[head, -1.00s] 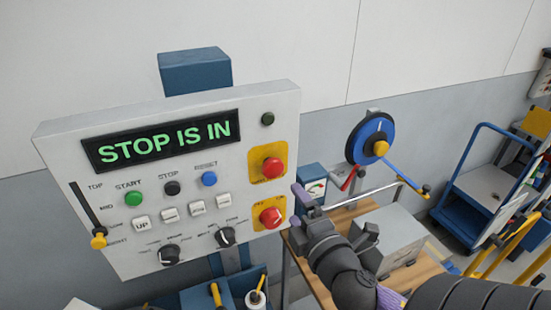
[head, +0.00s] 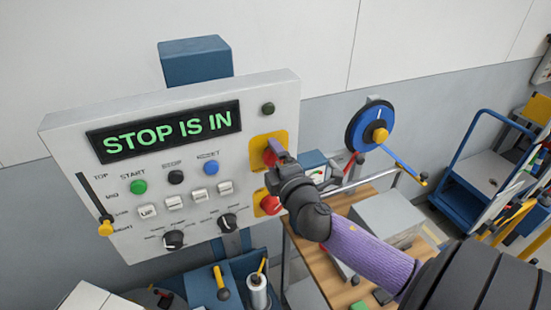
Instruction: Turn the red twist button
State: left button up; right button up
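A grey control panel (head: 75,130) carries two red buttons on yellow plates at its right side. The upper red button (head: 268,158) is largely hidden behind my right gripper (head: 277,151). The lower red button (head: 270,204) has a pale mark on its face and is partly covered by my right wrist. The panel display (head: 165,130) reads "STOP IS IN". My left gripper is not in view.
The panel also has a slider (head: 106,228), small buttons, white switches and two black knobs. To the right are a blue wheel (head: 371,127) on the wall, a grey box (head: 390,218) on a wooden table, and a blue cart (head: 480,190).

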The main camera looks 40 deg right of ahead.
jog(key=c, duration=1)
jog(key=shift+m, duration=0.3)
jog(key=m, duration=0.2)
jog(key=shift+m, duration=0.4)
jog(key=m+p, duration=0.1)
jog(key=m, duration=0.1)
jog(key=shift+s+m, duration=0.1)
jog(key=shift+m, duration=1)
